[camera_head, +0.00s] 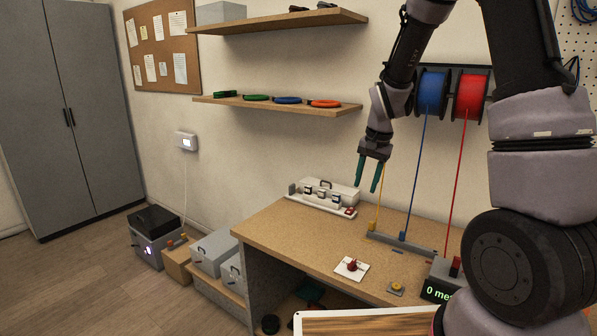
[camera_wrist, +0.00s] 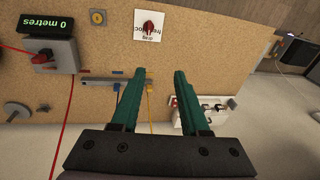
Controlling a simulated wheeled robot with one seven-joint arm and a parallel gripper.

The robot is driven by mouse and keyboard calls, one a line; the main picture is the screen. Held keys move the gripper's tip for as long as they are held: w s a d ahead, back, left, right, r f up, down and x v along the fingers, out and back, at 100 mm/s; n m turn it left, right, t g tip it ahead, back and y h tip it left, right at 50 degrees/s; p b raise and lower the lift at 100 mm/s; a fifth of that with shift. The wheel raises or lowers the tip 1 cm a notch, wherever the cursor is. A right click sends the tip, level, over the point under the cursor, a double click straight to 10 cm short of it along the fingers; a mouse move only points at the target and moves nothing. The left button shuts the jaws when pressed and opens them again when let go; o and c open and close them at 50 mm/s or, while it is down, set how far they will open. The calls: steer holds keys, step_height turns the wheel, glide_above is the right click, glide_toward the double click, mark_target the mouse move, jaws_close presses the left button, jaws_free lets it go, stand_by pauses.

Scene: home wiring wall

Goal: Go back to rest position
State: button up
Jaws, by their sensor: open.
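My gripper (camera_head: 368,174) hangs above the back of the wooden workbench (camera_head: 283,228) with its green fingers pointing down. The fingers are apart with nothing between them. In the wrist view the gripper (camera_wrist: 163,75) also shows open and empty over the bench top. My arm reaches in from the right of the head view and hides part of the wall and the right side of the bench.
A white card with a red knob (camera_head: 351,267), a yellow button (camera_head: 396,288) and a "0 metres" counter (camera_head: 437,293) stand in front. A shelf (camera_head: 330,108) is left of the arm.

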steer(key=s+d+r+n+t, duration=0.1)
steer(key=s+r, duration=0.4)
steer(key=r, duration=0.3)
steer(key=s+d+r+t, duration=0.2)
steer(key=s+r, duration=0.2)
steer(key=r, duration=0.5)
steer(key=s+r+t, duration=0.1)
steer(key=s+r, duration=0.2)
steer(key=s, duration=0.3)
steer(key=s+d+r+n+t, duration=0.1)
steer(key=s+r, duration=0.3)
steer(key=s, duration=0.2)
steer(key=shift+s+y, duration=0.4)
steer(key=shift+d+r, duration=0.1)
